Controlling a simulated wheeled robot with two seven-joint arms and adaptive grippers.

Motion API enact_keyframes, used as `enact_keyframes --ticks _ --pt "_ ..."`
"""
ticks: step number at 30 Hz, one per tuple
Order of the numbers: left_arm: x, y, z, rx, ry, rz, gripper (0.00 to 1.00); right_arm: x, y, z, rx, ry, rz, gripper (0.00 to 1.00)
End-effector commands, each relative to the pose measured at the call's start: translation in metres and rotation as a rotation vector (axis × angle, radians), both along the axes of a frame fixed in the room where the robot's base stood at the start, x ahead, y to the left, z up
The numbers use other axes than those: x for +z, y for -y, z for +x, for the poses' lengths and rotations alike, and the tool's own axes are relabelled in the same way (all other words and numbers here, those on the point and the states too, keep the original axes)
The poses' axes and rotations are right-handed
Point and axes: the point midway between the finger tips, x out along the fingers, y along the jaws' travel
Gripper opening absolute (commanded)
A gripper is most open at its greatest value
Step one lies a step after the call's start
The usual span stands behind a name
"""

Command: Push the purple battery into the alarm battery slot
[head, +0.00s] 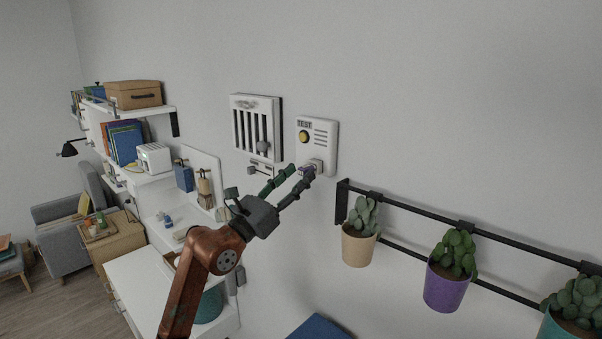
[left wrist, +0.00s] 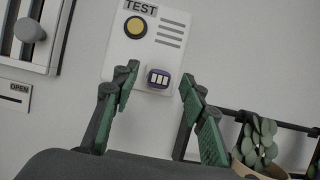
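The white alarm box (head: 317,140) is on the wall, with a round yellow button under the word TEST. It also shows in the left wrist view (left wrist: 170,45). The purple battery (left wrist: 158,78) is at the lower part of the alarm, end-on to the wrist camera, with white marks on its end. In the head view it shows as a small purple patch (head: 307,169) at the alarm's slot; how deep it sits I cannot tell. My left gripper (left wrist: 160,84) is open, fingertips on either side of the battery with gaps; in the head view it reaches the alarm's bottom (head: 294,174). My right gripper is not in view.
A white slotted panel (head: 257,127) with a round knob hangs left of the alarm. A black rail (head: 403,249) with potted cacti is to the right. Shelves with a box (head: 134,94) and books stand at left. The wall above the alarm is clear.

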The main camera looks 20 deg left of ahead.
Motion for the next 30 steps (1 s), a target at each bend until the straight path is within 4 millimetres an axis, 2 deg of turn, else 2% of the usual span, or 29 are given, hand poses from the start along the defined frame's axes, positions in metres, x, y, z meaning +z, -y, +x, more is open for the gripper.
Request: enact_keyframes --ticks 9,15,20,30 --pt "-0.028 -0.021 -0.057 0.003 -0.002 0.002 0.4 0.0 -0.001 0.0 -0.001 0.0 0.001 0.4" --pt "-0.037 -0.028 -0.08 0.001 -0.001 0.001 0.4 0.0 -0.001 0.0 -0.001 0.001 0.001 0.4" --pt "-0.039 -0.03 -0.086 0.001 0.0 0.0 0.4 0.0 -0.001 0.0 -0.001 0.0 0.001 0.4" --pt "-0.039 -0.03 -0.086 0.001 0.0 0.0 0.4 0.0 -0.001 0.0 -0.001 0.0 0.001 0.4"
